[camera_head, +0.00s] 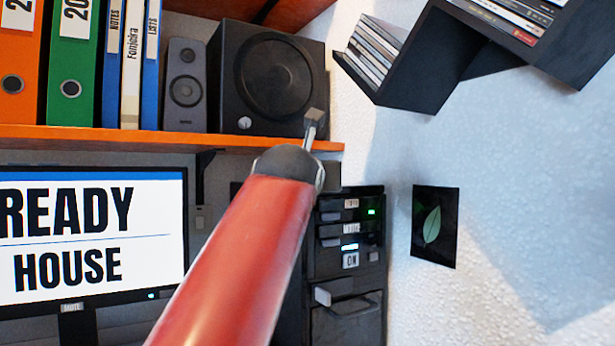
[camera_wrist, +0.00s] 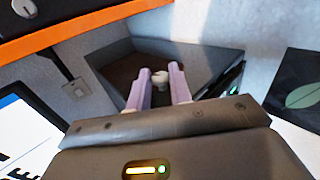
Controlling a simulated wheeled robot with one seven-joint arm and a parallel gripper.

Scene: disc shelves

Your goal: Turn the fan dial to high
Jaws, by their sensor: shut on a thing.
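A small pale dial (camera_wrist: 159,77) shows in the wrist view between the two light purple fingers of my gripper (camera_wrist: 160,86). It stands on the dark top of a box-like unit (camera_wrist: 205,57). The fingers are on either side of the dial and closed on it. No setting marks are readable around it. In the head view my red arm covers the gripper and the dial.
An orange shelf (camera_head: 120,137) above holds binders, a small speaker (camera_head: 184,86) and a large black speaker (camera_head: 268,82) with its own knob. A monitor (camera_head: 90,240) is at left. Black disc shelves (camera_head: 440,60) and a leaf picture (camera_head: 434,226) are on the right wall.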

